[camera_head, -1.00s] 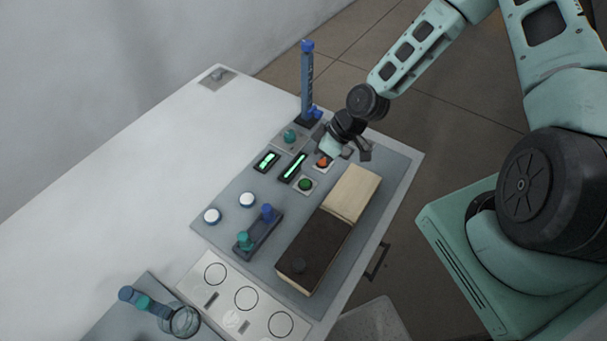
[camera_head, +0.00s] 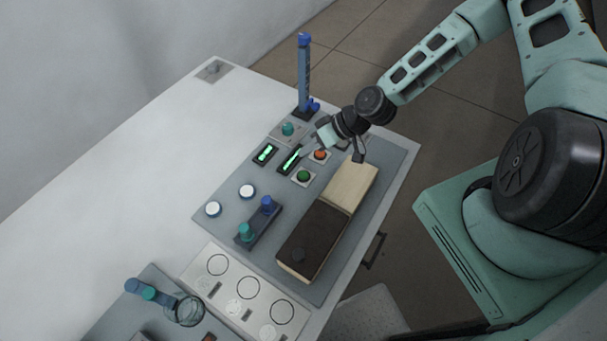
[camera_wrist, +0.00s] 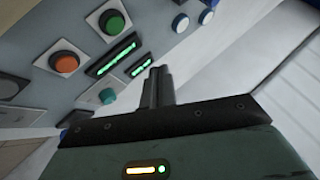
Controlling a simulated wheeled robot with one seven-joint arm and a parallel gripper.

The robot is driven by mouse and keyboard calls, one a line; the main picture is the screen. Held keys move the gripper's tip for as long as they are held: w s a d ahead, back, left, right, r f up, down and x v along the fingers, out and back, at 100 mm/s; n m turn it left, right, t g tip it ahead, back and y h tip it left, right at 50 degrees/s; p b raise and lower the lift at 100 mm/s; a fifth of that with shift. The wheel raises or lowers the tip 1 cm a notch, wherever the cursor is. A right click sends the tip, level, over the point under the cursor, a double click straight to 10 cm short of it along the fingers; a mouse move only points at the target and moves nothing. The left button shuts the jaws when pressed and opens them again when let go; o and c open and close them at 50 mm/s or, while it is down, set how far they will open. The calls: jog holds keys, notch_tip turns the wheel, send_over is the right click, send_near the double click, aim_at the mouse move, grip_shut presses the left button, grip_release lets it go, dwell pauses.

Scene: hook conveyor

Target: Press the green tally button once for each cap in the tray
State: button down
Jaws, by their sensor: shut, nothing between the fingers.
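The green button (camera_head: 303,176) sits on a pale square plate on the grey panel; it also shows at the top of the wrist view (camera_wrist: 112,22). In the wrist view the closed fingers (camera_wrist: 157,88) point toward the displays, apart from the green button. A long wooden box (camera_head: 352,187) has a dark lid (camera_head: 315,236) with a knob over its near part. I cannot tell which thing is the tray, and no caps are clearly identifiable.
A smaller lit display (camera_head: 265,153), a teal knob (camera_head: 288,129) and a blue post (camera_head: 304,75) stand near the gripper. White buttons (camera_head: 247,191) and a dark holder with blue and teal pegs (camera_head: 259,226) lie nearer. The white table's left side is clear.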

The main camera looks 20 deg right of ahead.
aim_at(308, 175)
jog(key=shift+f+b, duration=2.55)
jog(key=shift+f, duration=1.4)
jog(key=shift+f, duration=0.1)
jog(key=shift+f+b, duration=0.3)
jog(key=shift+b, duration=0.15)
jog(key=shift+f+b, duration=0.45)
jog(key=shift+r+p, duration=0.55)
jog(key=shift+r, duration=0.35)
jog(key=shift+r+p, duration=1.65)
jog(key=shift+r, duration=0.9)
